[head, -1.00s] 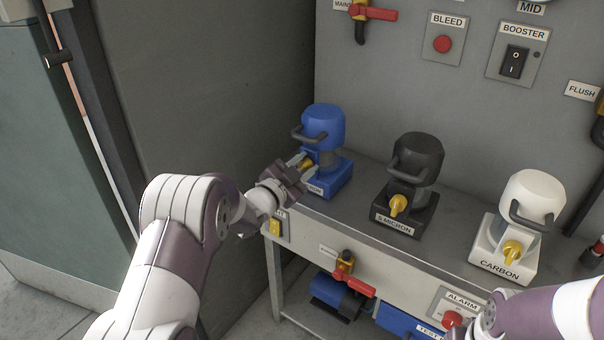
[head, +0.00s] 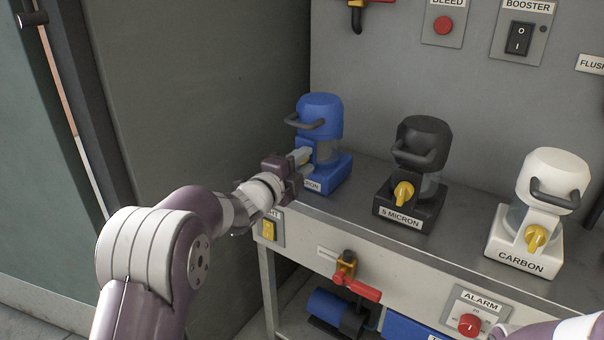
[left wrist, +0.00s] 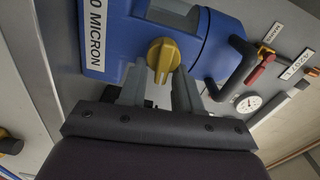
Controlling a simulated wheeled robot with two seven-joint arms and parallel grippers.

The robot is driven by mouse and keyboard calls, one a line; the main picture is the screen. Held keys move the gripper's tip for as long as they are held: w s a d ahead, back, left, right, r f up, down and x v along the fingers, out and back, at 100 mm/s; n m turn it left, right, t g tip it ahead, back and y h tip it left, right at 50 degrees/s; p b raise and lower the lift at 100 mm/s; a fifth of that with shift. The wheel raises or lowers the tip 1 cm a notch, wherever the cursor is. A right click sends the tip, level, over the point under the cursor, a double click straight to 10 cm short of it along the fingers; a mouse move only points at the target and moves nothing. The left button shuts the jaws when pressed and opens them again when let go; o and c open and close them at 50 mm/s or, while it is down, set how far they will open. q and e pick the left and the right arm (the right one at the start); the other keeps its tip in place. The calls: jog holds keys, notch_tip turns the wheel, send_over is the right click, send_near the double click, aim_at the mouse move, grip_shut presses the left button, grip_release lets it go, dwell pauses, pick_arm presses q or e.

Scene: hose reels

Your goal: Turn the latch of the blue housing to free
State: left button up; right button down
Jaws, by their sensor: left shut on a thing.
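The blue housing (head: 320,116) stands at the left end of the bench shelf, with a dark handle and a label ending in "MICRON". In the left wrist view its blue body (left wrist: 217,42) fills the upper middle. Its yellow latch (left wrist: 163,56) sits between my left gripper's fingers (left wrist: 160,90), which are shut on it. In the head view my left gripper (head: 299,162) reaches the housing's front from the left and mostly hides the latch. My right gripper is out of the head view; only part of my right arm shows at the bottom right.
A black "5 MICRON" housing (head: 422,152) and a white "CARBON" housing (head: 548,190) stand to the right, each with a yellow latch. Below are a red-handled valve (head: 355,283), an alarm dial (head: 470,325) and a yellow switch (head: 268,230) on the bench front.

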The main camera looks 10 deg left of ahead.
pick_arm(q)
jog(key=shift+f+m+b, duration=0.25)
jog(key=shift+m+b, duration=0.4)
jog(key=shift+m, duration=0.05)
jog(key=o, duration=1)
jog(key=shift+r, duration=0.1)
jog(key=shift+o, duration=0.2)
jog(key=p+v, duration=0.2)
jog(key=v, duration=1)
jog(key=shift+s, duration=0.35)
jog(key=shift+a, duration=0.15)
